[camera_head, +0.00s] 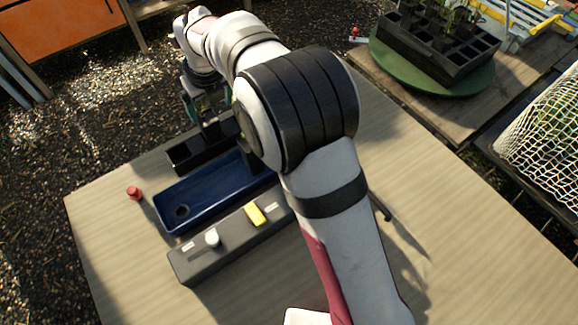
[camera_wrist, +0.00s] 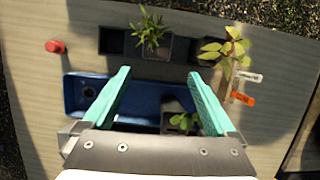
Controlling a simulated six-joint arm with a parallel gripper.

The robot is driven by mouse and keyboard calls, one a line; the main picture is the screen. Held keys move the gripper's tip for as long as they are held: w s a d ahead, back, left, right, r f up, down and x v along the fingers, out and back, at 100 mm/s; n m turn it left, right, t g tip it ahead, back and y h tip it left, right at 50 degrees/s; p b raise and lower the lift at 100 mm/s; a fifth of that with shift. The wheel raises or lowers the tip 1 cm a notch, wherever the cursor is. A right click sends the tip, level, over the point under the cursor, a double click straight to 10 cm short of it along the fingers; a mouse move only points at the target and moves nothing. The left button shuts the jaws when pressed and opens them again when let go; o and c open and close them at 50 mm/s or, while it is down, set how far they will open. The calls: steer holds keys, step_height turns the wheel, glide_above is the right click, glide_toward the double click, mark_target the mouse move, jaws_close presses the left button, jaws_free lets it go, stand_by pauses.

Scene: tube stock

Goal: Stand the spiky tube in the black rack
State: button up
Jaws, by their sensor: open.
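The black rack (camera_wrist: 113,41) lies across the top of the wrist view and shows in the head view (camera_head: 188,156), partly behind my arm. A plant with thin spiky green leaves, the spiky tube (camera_wrist: 151,28), appears in the rack's middle compartment, seen from above. How deep it sits I cannot tell. My gripper (camera_wrist: 159,73) is open, its teal fingers apart above the blue tray with the spiky tube just beyond the fingertips. In the head view my gripper (camera_head: 206,112) is over the rack's far side.
A blue tray (camera_head: 172,200) lies beside the rack; a green-leaved plant (camera_wrist: 184,121) shows at its right part. A yellow-leaved plant (camera_wrist: 229,50) is at the rack's right end, near white and orange tags (camera_wrist: 243,98). A red object (camera_head: 134,193) and a grey box (camera_head: 200,263) stand nearby.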

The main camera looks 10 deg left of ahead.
steer(key=s+d+r+n, duration=0.2)
steer(key=s+d+n, duration=0.1)
steer(key=d, duration=0.4)
steer(key=s+d+r+n+g+h, duration=0.1)
steer(key=s+d+r+n, duration=0.2)
steer(key=d, duration=0.4)
steer(key=s+d+r+n, duration=0.2)
steer(key=s+d+n, duration=0.15)
steer(key=d, duration=0.35)
steer(key=s+d+f+n+g, duration=0.1)
steer(key=s+d+n, duration=0.4)
steer(key=s, duration=0.4)
steer(key=s+d+f+n, duration=0.1)
steer(key=s+d+n, duration=0.4)
steer(key=s, duration=0.5)
steer(key=shift+d+f+n+g, duration=0.2)
steer(key=shift+f+n+g, duration=0.2)
steer(key=shift+n, duration=0.35)
